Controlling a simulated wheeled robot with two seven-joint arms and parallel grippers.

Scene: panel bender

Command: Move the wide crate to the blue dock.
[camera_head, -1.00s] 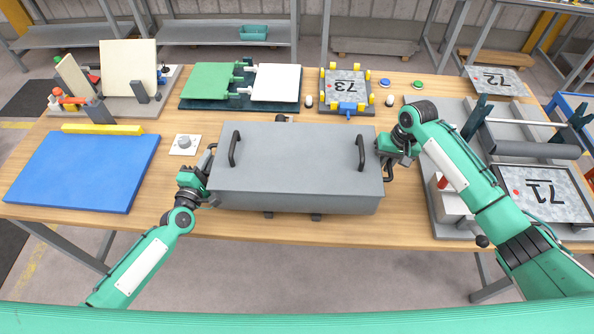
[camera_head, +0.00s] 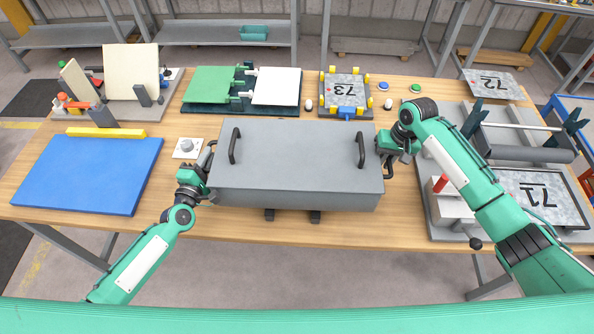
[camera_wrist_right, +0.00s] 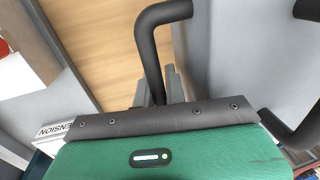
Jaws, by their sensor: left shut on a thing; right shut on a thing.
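The wide crate (camera_head: 296,160) is a long grey lidded box with two dark handles on top and a dark bar handle at each end. It is in the middle of the head view, over the near part of the table. My left gripper (camera_head: 207,163) is shut on its left end handle. My right gripper (camera_head: 386,160) is shut on its right end handle (camera_wrist_right: 150,55), which also shows in the right wrist view. The crate looks level; its underside is hidden. The blue dock (camera_head: 85,180) is a flat, empty blue slab at the table's left.
A yellow bar (camera_head: 106,132) lies along the dock's far edge. A white plate with a grey knob (camera_head: 187,147) is between dock and crate. Green and white panels (camera_head: 240,86) and plate 73 (camera_head: 346,92) are behind the crate. A roller fixture (camera_head: 525,150) stands at right.

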